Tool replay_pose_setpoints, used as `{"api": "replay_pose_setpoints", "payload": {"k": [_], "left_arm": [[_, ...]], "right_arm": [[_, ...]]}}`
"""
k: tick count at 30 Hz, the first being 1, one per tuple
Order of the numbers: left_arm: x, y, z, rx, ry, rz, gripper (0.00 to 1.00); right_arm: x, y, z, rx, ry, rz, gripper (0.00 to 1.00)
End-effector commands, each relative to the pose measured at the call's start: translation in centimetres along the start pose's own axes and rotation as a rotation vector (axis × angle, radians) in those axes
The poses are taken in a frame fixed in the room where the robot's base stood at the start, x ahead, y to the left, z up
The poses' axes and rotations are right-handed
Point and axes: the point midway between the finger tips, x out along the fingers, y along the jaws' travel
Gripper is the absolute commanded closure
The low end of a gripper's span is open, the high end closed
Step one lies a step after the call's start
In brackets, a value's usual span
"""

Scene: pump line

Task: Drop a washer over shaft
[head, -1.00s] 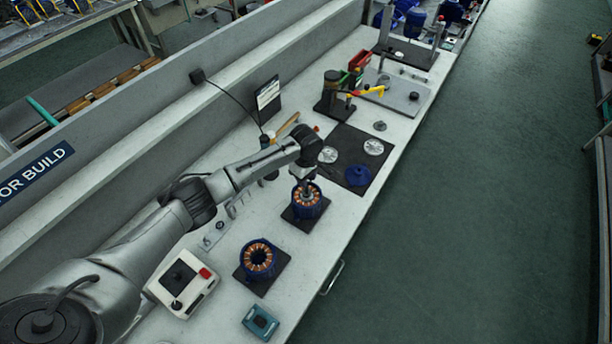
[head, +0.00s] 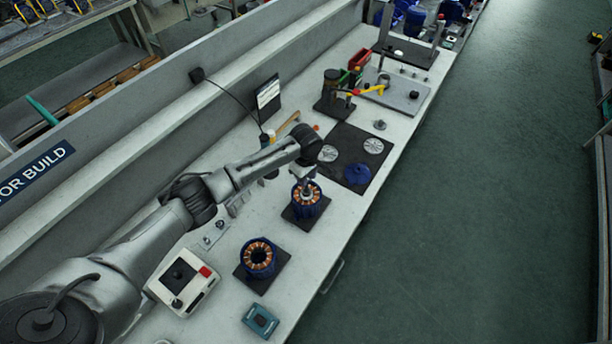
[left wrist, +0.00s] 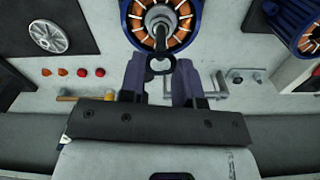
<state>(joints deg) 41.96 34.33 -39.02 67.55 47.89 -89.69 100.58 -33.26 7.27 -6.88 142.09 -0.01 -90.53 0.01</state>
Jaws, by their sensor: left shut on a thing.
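A blue motor housing (head: 306,207) with copper windings stands on a dark square pad. It shows in the left wrist view at the top, with a grey metal shaft (left wrist: 160,22) upright in its middle. My left gripper (head: 305,178) is right above this housing, pointing down. In the left wrist view my left gripper (left wrist: 161,75) is shut on a dark ring-shaped washer (left wrist: 160,73) held between its fingertips. The washer appears just beside the shaft end, not around it; the height gap is hard to tell. My right gripper is not in view.
A second wound housing (head: 258,260) stands nearer on its own pad. A dark mat (head: 345,143) beyond holds silver discs and a blue cover (head: 358,173). A white control box (head: 182,284) and a teal device (head: 260,320) sit nearer. Bench hooks (left wrist: 200,92) lie near the fingers.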

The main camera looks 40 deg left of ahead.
Motion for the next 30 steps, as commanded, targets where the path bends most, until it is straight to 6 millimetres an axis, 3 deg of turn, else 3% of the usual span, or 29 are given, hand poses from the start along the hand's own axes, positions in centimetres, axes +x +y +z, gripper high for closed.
{"api": "replay_pose_setpoints", "payload": {"k": [30], "left_arm": [[1.2,0.0,0.0,0.0,0.0,-0.001,0.83]], "right_arm": [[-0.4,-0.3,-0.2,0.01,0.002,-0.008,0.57]]}}
